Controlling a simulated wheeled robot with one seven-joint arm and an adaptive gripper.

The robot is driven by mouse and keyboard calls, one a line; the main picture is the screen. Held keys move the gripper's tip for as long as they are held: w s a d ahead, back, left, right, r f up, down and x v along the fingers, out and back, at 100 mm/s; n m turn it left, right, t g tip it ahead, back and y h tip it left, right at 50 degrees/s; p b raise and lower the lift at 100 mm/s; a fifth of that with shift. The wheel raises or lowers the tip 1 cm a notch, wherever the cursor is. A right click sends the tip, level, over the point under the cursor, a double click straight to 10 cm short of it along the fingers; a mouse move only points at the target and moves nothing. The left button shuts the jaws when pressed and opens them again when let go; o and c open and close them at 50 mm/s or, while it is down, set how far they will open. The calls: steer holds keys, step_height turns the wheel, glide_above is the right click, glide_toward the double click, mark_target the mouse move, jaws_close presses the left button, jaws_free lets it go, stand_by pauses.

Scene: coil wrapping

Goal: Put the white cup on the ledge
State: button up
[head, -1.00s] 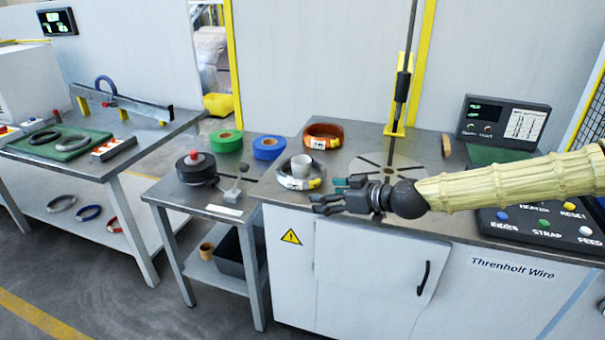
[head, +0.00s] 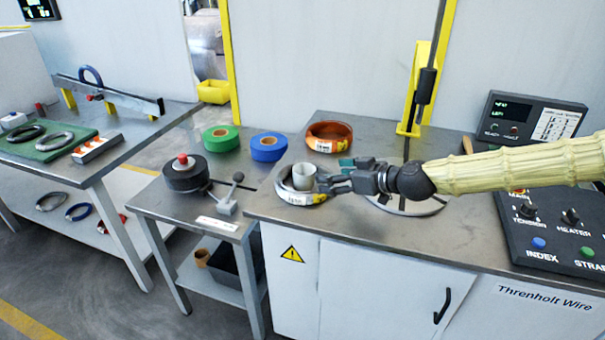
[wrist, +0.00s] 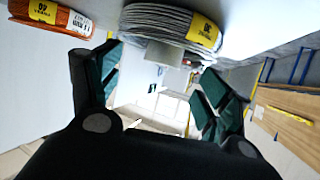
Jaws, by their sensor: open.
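The white cup (head: 303,177) stands upright inside the ring of a grey wire coil (head: 287,193) on the machine's worktop. My gripper (head: 325,178) is open and comes in from the right, its fingertips close beside the cup; I cannot tell whether they touch it. In the wrist view, which looks turned over, the cup (wrist: 165,52) shows as a small pale shape between the open fingers (wrist: 155,80), partly hidden at the grey coil (wrist: 170,25). I cannot tell which surface is the ledge.
An orange coil (head: 328,136) lies behind the cup. Green (head: 221,138) and blue (head: 268,146) tape rolls and a small lever (head: 229,195) are to the left. A yellow-bracketed post (head: 426,85) stands behind my arm. A control panel (head: 555,235) is at the right.

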mark_target(312, 174)
steer(key=shift+s+a+r+x, duration=0.1)
steer(key=shift+x, duration=0.9)
steer(key=shift+s+a+r+x, duration=0.1)
steer(key=shift+a+x, duration=0.05)
steer(key=shift+x, duration=0.85)
steer(key=shift+s+a+r+x, duration=0.1)
steer(key=shift+x, duration=0.9)
steer(key=shift+p+x, duration=0.5)
steer(key=shift+x, duration=1.95)
steer(key=shift+d, duration=0.1)
steer(key=c, duration=1.1)
steer(key=shift+r, duration=0.15)
